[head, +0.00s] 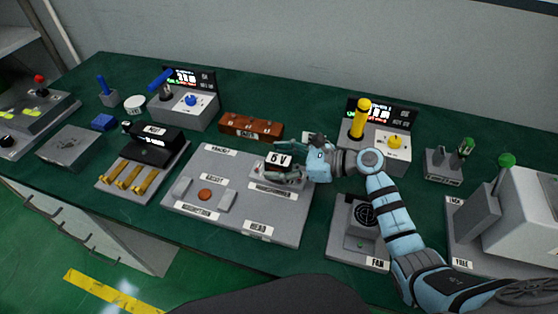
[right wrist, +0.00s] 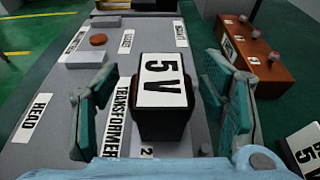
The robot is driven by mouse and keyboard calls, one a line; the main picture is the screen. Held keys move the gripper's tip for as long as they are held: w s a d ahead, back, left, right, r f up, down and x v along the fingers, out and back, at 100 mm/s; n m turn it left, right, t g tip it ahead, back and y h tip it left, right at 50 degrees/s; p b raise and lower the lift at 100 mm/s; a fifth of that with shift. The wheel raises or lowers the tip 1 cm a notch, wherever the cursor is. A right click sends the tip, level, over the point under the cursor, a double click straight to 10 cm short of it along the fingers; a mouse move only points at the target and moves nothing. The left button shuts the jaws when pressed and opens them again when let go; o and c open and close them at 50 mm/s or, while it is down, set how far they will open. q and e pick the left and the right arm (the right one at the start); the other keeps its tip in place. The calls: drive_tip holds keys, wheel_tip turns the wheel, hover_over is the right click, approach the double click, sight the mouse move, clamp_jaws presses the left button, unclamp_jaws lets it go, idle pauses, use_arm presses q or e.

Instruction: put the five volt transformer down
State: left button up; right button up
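The five volt transformer (head: 279,160) is a dark block with a white "5V" label on top. It stands upright at the transformer spot of the grey board (head: 235,228). In the right wrist view the transformer (right wrist: 163,105) is between the two teal fingers of my right gripper (right wrist: 165,110). The fingers are spread: a clear gap shows on its left side, and the right finger is close to it. Its underside is hidden, so I cannot tell whether it sits fully on the board. My left gripper is not in view.
A brown block (head: 250,126) lies behind the board, and another "5V" labelled block (right wrist: 306,148) stands to the right in the wrist view. A fan unit (head: 361,218) is right of the board. A black unit with brass bars (head: 152,150) is on the left.

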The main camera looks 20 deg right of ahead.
drive_tip(key=shift+d+r, duration=0.1)
drive_tip(key=shift+r, duration=0.05)
drive_tip(key=v, duration=1.2)
drive_tip(key=shift+b, duration=0.3)
